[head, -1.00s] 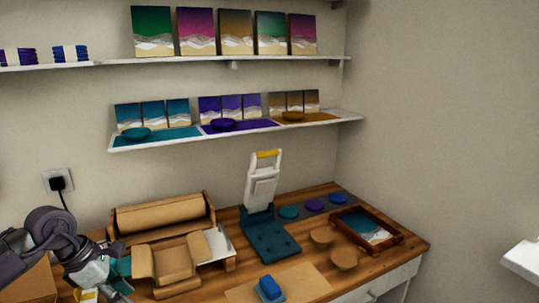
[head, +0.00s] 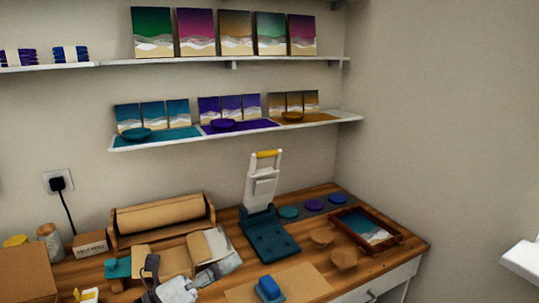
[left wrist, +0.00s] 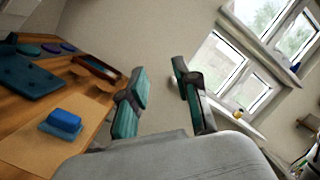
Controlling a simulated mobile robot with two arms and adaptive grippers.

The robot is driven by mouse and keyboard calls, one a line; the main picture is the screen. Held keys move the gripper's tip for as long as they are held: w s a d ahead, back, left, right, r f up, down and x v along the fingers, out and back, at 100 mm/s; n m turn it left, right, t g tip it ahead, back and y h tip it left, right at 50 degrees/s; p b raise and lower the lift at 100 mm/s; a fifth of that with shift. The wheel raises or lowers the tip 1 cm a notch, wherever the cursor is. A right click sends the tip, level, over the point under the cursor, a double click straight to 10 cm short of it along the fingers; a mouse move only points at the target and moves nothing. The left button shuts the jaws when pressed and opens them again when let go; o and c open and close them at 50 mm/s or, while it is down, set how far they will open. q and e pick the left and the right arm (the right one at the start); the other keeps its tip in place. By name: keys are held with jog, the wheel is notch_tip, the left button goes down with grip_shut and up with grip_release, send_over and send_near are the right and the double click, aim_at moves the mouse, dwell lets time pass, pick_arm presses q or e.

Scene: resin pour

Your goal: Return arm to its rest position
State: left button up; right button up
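My left gripper (left wrist: 160,75) shows in the left wrist view as two teal and dark fingers with a clear gap between them. It is open and nothing is between the fingers; the room's wall shows behind. In the head view, grey and dark parts of my left arm (head: 174,291) are low at the left of centre, in front of the brown open box (head: 172,262). My right gripper is in neither current view.
A blue block (head: 269,288) lies on a cardboard sheet, also in the left wrist view (left wrist: 65,120). A teal press (head: 268,238) and a framed picture (head: 366,229) stand behind. Jars and a small labelled box (head: 90,243) are at left. Windows (left wrist: 235,65) show at right.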

pick_arm(q)
jog(key=s+a+f+n+t+y, duration=0.2)
jog(key=a+f+n+y, duration=0.6)
jog(key=n, duration=0.6)
jog(key=s+a+f+n+t+y, duration=0.15)
jog(key=a+f+n+y, duration=0.45)
jog(key=n+y, duration=0.6)
jog(key=s+d+f+n+g+h, duration=0.1)
jog(key=s+f+n+g, duration=0.45)
jog(key=s+f, duration=0.4)
jog(key=s+f+n+g+h, duration=0.2)
jog(key=s+f+n+g, duration=0.35)
jog(key=s, duration=0.75)
notch_tip(320, 180, down, 28)
jog(key=s+m+g, duration=0.1)
jog(key=m, duration=0.1)
jog(key=s+a+f+g, duration=0.1)
jog(key=s+a+f, duration=0.1)
jog(key=s+f, duration=1.2)
jog(key=s, duration=0.2)
jog(key=shift+s+a+f, duration=0.3)
jog(key=shift+f, duration=0.05)
